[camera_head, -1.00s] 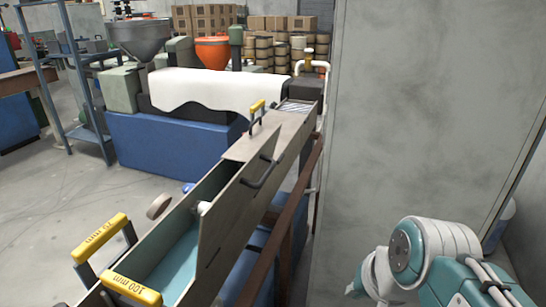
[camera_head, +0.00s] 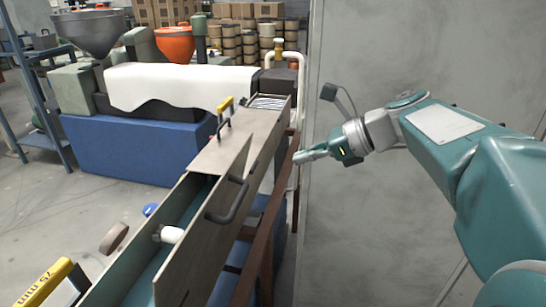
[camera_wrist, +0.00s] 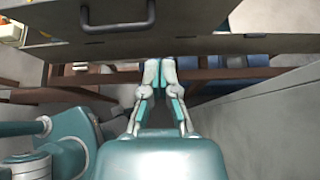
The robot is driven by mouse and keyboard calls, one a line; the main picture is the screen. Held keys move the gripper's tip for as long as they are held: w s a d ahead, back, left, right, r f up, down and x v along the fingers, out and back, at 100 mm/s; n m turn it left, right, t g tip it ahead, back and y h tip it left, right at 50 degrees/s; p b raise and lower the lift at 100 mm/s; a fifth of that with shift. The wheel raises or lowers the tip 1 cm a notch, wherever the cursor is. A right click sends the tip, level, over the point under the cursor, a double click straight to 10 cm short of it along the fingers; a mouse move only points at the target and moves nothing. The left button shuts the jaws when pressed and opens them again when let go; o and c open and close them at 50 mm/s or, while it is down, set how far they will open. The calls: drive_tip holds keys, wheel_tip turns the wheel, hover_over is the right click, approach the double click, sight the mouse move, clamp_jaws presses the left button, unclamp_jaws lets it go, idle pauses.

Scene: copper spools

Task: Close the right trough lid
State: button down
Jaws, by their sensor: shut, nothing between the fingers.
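The open trough lid (camera_head: 205,235) is a grey-beige panel tilted up along the right side of the trough (camera_head: 112,268). Its dark handle (camera_head: 229,206) is on the outer right face. In the wrist view the lid panel (camera_wrist: 210,16) spans the top, with the handle (camera_wrist: 118,28) upper left of my fingertips. My gripper (camera_head: 299,157) is shut and empty, right of the trough and apart from the handle. In the wrist view my gripper (camera_wrist: 161,66) points toward the panel's lower edge. Any contact there is hard to tell.
A flat covered section (camera_head: 232,148) lies beyond the open trough, with a yellow-tagged handle (camera_head: 223,112). A brown rail (camera_head: 268,225) runs along the trough's right side. A grey wall (camera_head: 400,70) stands at the right. A white roll (camera_head: 171,234) is in the trough.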

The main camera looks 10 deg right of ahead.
sight(232, 169)
drive_tip(key=x, duration=0.3)
drive_tip(key=r+x, duration=0.1)
drive_tip(key=x, duration=0.3)
drive_tip(key=a+r+x, duration=0.1)
drive_tip(key=x, duration=0.3)
drive_tip(key=shift+w+a+f, duration=0.15)
drive_tip(key=shift+w+a, duration=0.25)
drive_tip(key=shift+a, duration=0.25)
drive_tip(key=shift+d+r, duration=0.1)
drive_tip(key=shift+r, duration=0.15)
